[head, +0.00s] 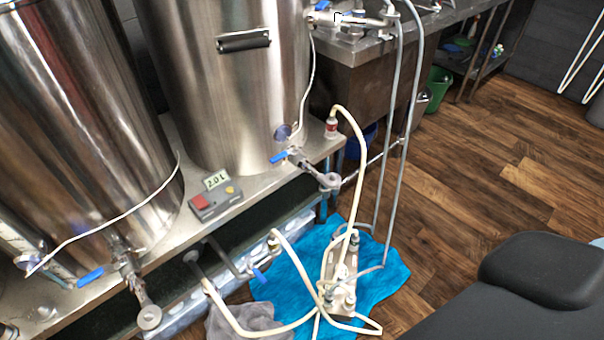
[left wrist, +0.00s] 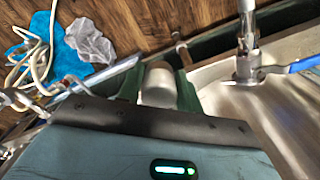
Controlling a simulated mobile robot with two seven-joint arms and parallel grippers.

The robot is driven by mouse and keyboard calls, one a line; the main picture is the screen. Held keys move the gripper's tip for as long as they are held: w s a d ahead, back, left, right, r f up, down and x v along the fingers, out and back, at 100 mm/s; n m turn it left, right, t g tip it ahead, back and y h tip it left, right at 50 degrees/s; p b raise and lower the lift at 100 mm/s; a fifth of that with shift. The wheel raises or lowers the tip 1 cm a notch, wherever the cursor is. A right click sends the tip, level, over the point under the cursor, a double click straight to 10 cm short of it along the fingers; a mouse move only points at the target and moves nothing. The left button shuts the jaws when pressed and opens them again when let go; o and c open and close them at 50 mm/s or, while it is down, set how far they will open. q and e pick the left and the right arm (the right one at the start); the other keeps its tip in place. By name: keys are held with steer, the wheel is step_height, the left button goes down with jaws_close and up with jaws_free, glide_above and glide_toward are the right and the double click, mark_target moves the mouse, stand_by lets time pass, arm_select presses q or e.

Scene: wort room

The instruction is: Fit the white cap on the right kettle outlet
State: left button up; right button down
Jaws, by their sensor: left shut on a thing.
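My left gripper (left wrist: 160,84) shows only in the left wrist view, with its green fingers shut on a pale white cylindrical piece, the cap (left wrist: 158,86). The cap is held off the outlets, with clear space around its far end. The right kettle (head: 230,75) stands at the back in the head view. Its outlet (head: 328,181) points to the front right, with an open round end and a blue-handled valve. In the left wrist view a steel outlet pipe (left wrist: 246,35) with a blue handle is to the right of the gripper; I cannot tell which kettle it belongs to. My right gripper is not in view.
The left kettle (head: 75,110) has its own outlet (head: 148,316). A control box (head: 214,202) sits on the steel bench between the kettles.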

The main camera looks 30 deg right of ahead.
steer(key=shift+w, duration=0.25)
